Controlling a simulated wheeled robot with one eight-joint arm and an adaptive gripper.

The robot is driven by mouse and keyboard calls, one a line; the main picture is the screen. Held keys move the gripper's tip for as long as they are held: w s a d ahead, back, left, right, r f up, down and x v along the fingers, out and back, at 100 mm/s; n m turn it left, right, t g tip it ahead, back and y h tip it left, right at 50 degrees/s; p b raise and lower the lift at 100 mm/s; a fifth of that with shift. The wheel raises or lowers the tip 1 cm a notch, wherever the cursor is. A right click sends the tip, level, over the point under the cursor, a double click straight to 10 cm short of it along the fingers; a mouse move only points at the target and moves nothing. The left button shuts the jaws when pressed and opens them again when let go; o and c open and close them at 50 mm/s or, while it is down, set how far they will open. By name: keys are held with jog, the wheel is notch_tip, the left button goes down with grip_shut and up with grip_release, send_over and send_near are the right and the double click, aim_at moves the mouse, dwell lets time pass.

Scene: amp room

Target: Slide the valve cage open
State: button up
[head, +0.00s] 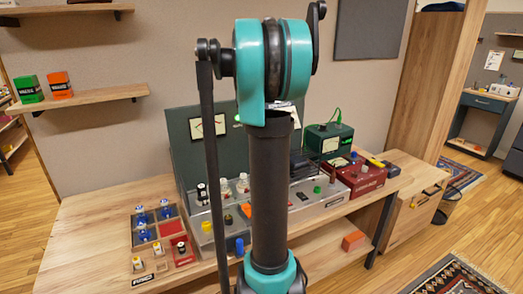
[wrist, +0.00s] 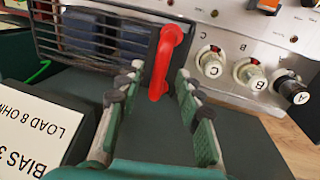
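The valve cage (wrist: 95,30) is a dark slatted grille with dark blue shapes behind its bars, in the upper left of the wrist view. A red handle (wrist: 166,58) stands at its right end. My gripper (wrist: 160,72) is open, with one green-padded finger on each side of the handle. The handle's near end lies between the fingertips, with gaps visible on both sides. In the head view my arm hides the gripper and most of the cage; a dark block (head: 302,165) just right of the arm may be part of it.
Knobs marked C (wrist: 211,63), B (wrist: 250,73) and A (wrist: 291,90) line the metal chassis right of the handle. A white label (wrist: 35,125) reading LOAD 8 OHM is at left. The head view shows a green meter box (head: 328,140) and a parts tray (head: 158,228) on the bench.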

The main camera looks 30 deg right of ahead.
notch_tip(320, 180, up, 11)
jog(key=a, duration=0.2)
jog(key=shift+a+f, duration=0.1)
dwell(0.5)
